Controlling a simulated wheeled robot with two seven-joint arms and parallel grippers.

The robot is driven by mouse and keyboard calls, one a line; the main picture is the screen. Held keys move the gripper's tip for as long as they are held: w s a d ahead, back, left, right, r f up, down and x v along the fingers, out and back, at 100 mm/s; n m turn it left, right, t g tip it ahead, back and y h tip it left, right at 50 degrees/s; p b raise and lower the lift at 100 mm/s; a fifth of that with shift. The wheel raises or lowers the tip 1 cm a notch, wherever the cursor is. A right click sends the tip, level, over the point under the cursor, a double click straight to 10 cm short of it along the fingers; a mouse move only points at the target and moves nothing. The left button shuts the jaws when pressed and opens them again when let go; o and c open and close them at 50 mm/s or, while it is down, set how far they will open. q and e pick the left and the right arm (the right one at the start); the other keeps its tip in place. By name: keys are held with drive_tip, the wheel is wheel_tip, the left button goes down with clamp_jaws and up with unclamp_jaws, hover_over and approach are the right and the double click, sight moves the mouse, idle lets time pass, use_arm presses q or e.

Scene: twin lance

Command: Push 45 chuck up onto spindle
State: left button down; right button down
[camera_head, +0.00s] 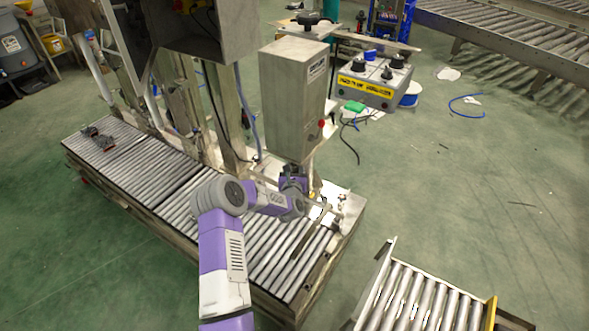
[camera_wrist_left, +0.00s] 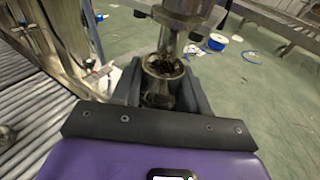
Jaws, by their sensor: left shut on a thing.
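In the left wrist view, the 45 chuck (camera_wrist_left: 158,92) is a round metal cup with a dark opening at its top. My left gripper (camera_wrist_left: 160,95) is shut on it, with a dark finger on each side. The spindle (camera_wrist_left: 170,38) is a metal shaft hanging down from a bolted plate, right above the chuck's opening. Its lower end overlaps the rim in the picture; I cannot tell whether they touch. In the head view, my left gripper (camera_head: 293,176) is under the grey machine head (camera_head: 292,100), and the chuck is too small to make out. My right gripper is not in view.
The roller conveyor (camera_head: 160,172) runs under my left arm. A control box (camera_head: 372,82) with a yellow label stands behind the machine. A second roller section (camera_head: 420,300) lies at the lower right. The green floor on the right is mostly clear.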

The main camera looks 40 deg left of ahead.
use_arm(q)
drive_tip(key=shift+r+p, duration=0.7)
drive_tip(key=shift+r, duration=1.25)
drive_tip(key=c, duration=0.5)
unclamp_jaws()
drive_tip(key=shift+f, duration=0.25)
drive_tip(key=p+v, duration=0.1)
drive_tip(key=v, duration=0.6)
drive_tip(key=shift+s+d+r+p, duration=0.2)
drive_tip(key=shift+p, duration=0.2)
